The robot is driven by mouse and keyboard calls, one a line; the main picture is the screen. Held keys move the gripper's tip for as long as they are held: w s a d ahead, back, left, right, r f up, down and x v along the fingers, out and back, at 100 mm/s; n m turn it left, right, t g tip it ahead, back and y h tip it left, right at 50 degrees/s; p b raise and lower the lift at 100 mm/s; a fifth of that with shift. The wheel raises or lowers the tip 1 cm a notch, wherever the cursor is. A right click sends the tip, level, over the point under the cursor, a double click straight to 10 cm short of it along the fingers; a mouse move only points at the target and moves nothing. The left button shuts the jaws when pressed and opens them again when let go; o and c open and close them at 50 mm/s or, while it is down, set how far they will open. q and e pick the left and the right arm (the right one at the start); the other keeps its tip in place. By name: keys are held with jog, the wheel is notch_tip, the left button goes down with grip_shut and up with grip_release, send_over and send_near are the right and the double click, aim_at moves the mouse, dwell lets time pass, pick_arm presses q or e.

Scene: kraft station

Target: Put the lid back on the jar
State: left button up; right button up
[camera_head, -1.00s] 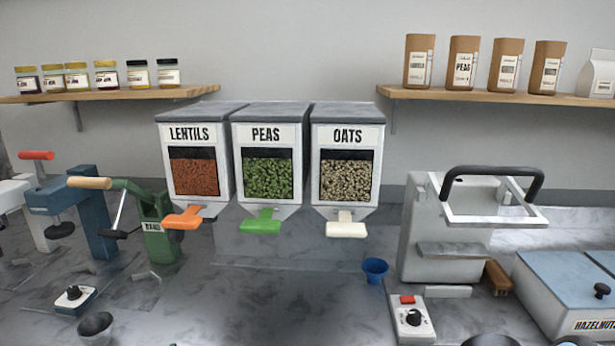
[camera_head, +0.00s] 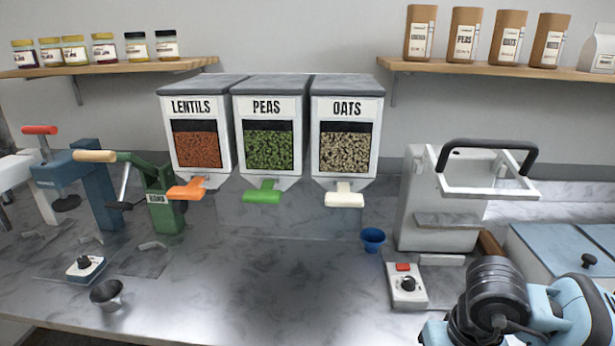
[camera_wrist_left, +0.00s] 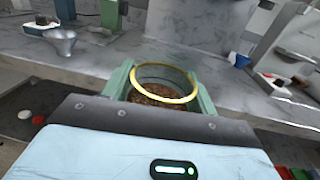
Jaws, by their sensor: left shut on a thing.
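In the left wrist view, my left gripper (camera_wrist_left: 160,100) is shut on an open jar (camera_wrist_left: 163,82). The jar has a gold rim and brown contents, and no lid sits on it. The green fingers hold it from both sides, and its lower part is hidden behind the gripper body. The jar appears in front of the counter edge. I cannot make out a loose lid in either view. Neither gripper shows in the head view; only light blue and black arm parts of mine show at its lower right.
A blue cup (camera_head: 372,239) and another dial box (camera_head: 407,287) stand to the right. The middle counter (camera_head: 250,290) is clear. Dispensers (camera_head: 265,140) line the back; lidded jars (camera_head: 103,49) stand on the left shelf.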

pick_arm(q)
jog(key=shift+s+d, duration=0.15)
jog(key=shift+s, duration=0.1)
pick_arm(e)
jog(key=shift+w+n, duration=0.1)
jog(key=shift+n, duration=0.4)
pick_arm(q)
jog(key=w+d+m+g+h, duration=0.2)
jog(key=w+d+m+h, duration=0.1)
jog(key=d+h, duration=0.3)
jog(key=w+d+r+m+g+h, duration=0.1)
jog(key=w+d+m+g+h, duration=0.1)
jog(key=d+m+h, duration=0.3)
jog(key=w+d+h, duration=0.1)
jog(key=d, duration=0.3)
jog(key=shift+d, duration=0.4)
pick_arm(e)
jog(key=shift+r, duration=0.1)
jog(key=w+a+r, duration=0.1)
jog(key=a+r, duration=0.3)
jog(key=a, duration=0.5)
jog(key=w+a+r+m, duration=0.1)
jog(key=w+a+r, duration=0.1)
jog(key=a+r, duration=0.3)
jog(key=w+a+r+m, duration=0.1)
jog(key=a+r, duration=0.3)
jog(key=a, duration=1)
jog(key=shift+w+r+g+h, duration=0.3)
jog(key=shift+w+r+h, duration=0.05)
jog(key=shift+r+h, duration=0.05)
